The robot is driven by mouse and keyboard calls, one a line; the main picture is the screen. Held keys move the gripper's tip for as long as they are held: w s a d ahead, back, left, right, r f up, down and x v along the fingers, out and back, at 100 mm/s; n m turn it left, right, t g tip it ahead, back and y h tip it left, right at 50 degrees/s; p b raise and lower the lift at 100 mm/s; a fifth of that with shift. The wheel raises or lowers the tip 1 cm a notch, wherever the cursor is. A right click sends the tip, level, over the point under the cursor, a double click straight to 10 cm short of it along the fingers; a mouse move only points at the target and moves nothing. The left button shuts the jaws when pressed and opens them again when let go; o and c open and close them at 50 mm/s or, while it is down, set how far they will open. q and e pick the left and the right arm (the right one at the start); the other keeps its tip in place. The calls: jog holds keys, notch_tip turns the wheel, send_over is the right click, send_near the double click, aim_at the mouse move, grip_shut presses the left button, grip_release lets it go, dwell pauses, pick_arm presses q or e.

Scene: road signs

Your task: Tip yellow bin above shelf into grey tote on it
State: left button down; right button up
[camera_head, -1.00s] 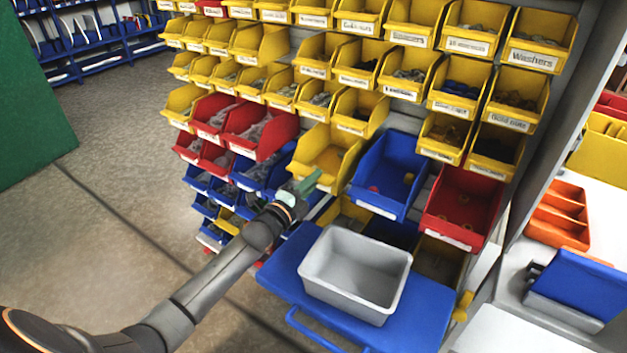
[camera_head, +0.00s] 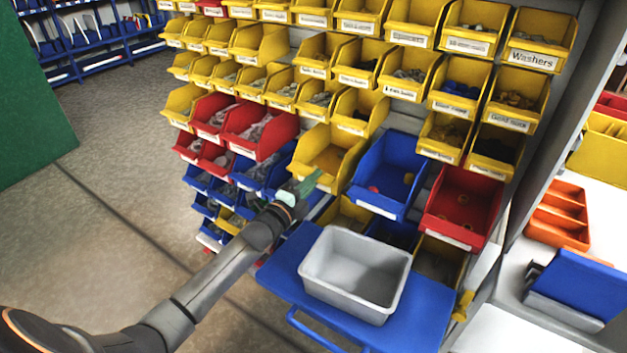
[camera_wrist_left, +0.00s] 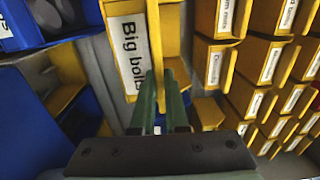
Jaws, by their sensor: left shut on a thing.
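The yellow bin (camera_head: 328,158) is in the wall of bins, left of a large blue bin, its open top facing up and outward. In the left wrist view the yellow bin (camera_wrist_left: 112,50) shows a label reading "Big bolts". My left gripper (camera_head: 308,184) is at the bin's lower front, its green fingers (camera_wrist_left: 164,75) shut on one edge of the bin. The grey tote (camera_head: 318,268) stands upright and looks empty on the blue shelf (camera_head: 425,318), below and to the right of the bin. My right gripper is out of view.
A red bin (camera_head: 462,205) and the blue bin (camera_head: 387,170) sit above the tote at the right. Smaller bins crowd the wall around the yellow bin. A white worktop with orange trays (camera_head: 558,215) is at the far right. Floor at left is clear.

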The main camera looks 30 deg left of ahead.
pick_arm(q)
jog(key=shift+r, duration=0.15)
jog(key=shift+r+p, duration=1.1)
jog(key=shift+r, duration=0.1)
